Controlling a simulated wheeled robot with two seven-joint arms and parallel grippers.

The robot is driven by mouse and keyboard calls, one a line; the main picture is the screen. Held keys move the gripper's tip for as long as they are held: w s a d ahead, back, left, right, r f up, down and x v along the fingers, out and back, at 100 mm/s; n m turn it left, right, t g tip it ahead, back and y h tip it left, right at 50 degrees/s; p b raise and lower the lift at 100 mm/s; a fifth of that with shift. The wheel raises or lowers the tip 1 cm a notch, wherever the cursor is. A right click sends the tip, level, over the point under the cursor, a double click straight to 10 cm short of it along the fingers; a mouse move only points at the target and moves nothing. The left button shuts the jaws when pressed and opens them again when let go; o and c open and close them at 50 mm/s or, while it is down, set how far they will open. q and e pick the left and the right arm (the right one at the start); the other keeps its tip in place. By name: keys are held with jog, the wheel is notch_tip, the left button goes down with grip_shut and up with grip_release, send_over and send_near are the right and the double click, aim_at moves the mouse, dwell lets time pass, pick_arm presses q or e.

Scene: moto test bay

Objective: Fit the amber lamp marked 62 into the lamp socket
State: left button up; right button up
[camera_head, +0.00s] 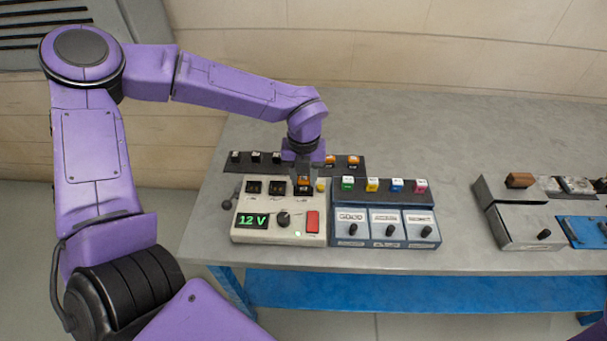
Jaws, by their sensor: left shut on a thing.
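My left gripper (303,174) points down over the rear right part of the cream test box (265,213). It is shut on a small amber lamp (304,182), whose marking I cannot read. The lamp is at or just above the rightmost of the dark sockets (303,190) on the box top. The fingers hide part of it, so I cannot tell whether it is seated. My right gripper is out of view.
A dark rack (225,168) behind the box holds several black-and-white pieces and amber lamps (353,160). The box display reads 12 V (252,220). A blue-grey unit (385,242) with coloured blocks adjoins it. Grey table surface (450,140) is clear behind.

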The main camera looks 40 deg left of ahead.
pick_arm(q)
jog(key=shift+f, duration=0.45)
dwell(0.4)
dwell(0.4)
jog(key=o, duration=1.1)
notch_tip(320, 180, up, 7)
jog(key=p, duration=0.6)
jog(key=shift+r, duration=0.1)
jog(key=shift+s, duration=0.1)
